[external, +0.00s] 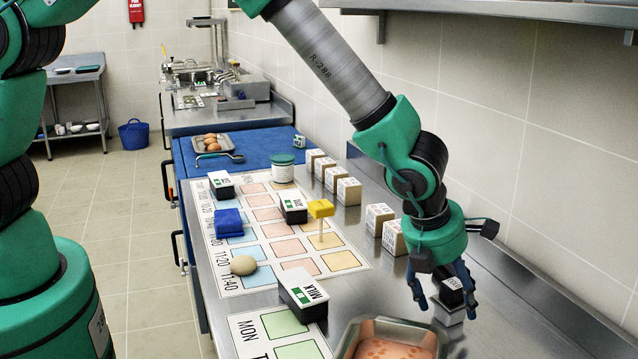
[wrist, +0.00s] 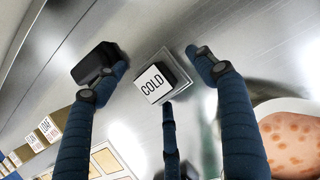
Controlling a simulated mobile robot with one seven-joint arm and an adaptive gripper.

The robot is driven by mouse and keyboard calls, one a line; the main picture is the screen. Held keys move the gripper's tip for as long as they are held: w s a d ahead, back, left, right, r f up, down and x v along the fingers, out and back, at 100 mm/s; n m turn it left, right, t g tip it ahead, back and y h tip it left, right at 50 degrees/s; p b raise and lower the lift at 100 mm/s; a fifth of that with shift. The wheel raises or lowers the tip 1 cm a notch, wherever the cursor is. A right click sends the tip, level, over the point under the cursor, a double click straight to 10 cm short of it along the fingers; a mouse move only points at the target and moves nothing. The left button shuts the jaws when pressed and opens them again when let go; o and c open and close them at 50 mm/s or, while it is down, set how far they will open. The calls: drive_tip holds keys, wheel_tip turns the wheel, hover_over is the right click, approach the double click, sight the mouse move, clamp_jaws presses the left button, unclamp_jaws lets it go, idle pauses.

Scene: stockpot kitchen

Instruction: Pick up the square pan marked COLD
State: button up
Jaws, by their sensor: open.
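A small square piece with a white face reading COLD (wrist: 152,84) and dark sides sits on a square grey metal base (wrist: 181,77) in the wrist view. In the external view a dark block (external: 451,284) above a pale grey square part (external: 447,316) shows between my fingers, partly hidden by them. My gripper (external: 446,303) is open, pointing down around this piece. In the wrist view my gripper (wrist: 157,72) has fingers to its left, right and below, apart from it. A separate pan shape is not clear.
A tray with spotted orange food (external: 397,343) stands close at the front, left of my gripper. A black MILK block (external: 303,297) lies further left. Pale label blocks (external: 379,219) line the wall side. A chart (external: 262,225) holds several items. Bare steel counter surrounds the COLD piece.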

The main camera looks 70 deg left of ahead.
clamp_jaws()
idle(0.4)
drive_tip(key=shift+r, duration=0.1)
drive_tip(key=shift+r, duration=0.4)
wheel_tip(320, 180, up, 3)
drive_tip(key=shift+r+p, duration=0.1)
drive_tip(key=shift+p, duration=0.7)
drive_tip(key=s+a, duration=0.2)
drive_tip(key=s, duration=0.5)
drive_tip(key=s+a+p, duration=0.1)
drive_tip(key=s+a, duration=0.1)
drive_tip(key=s, duration=0.6)
drive_tip(key=shift+a+r, duration=0.4)
drive_tip(key=shift+s, duration=0.1)
